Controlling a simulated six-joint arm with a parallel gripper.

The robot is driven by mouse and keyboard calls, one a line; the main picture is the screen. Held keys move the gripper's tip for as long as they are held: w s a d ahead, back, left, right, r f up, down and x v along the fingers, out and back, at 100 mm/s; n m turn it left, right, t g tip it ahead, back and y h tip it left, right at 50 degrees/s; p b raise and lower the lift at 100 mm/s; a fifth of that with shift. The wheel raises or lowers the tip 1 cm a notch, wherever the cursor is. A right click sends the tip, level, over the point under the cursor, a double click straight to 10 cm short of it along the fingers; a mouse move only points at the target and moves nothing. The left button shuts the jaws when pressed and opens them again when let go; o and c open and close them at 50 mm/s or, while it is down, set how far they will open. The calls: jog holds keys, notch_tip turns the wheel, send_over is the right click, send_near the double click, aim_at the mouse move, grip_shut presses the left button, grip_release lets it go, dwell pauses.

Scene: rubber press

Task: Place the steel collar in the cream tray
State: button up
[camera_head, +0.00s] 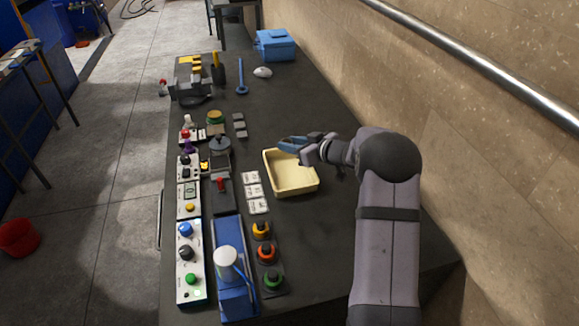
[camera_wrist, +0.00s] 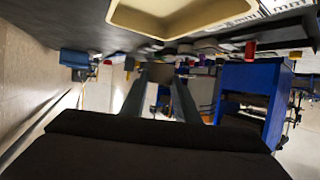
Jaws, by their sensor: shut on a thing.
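The cream tray (camera_head: 291,187) is a shallow, open, empty-looking box on the dark bench, and its rim also shows at the top of the wrist view (camera_wrist: 185,35). My gripper (camera_head: 289,143) is above the far edge of the tray in the head view, with its blue-grey fingers pointing left. In the wrist view, my gripper's fingers close on a small grey-brown piece, which I take to be the steel collar (camera_wrist: 160,72). The collar is too small to make out in the head view, hidden by the fingers.
White label cards (camera_head: 254,192) lie just left of the tray. Coloured buttons (camera_head: 266,252), a blue press (camera_head: 233,285) and control boxes (camera_head: 188,255) fill the near left. A blue toolbox (camera_head: 275,45) stands at the far end. The wall is close on the right.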

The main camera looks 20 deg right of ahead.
aim_at(293, 177)
jog(key=shift+d+f+m+t+h, duration=0.35)
jog(key=shift+m+t+h, duration=0.05)
jog(key=shift+f+p, duration=1.05)
jog(key=shift+f, duration=3.95)
jog(key=shift+f, duration=0.1)
jog(key=shift+f, duration=0.15)
jog(key=o, duration=1.1)
jog(key=shift+c, duration=0.2)
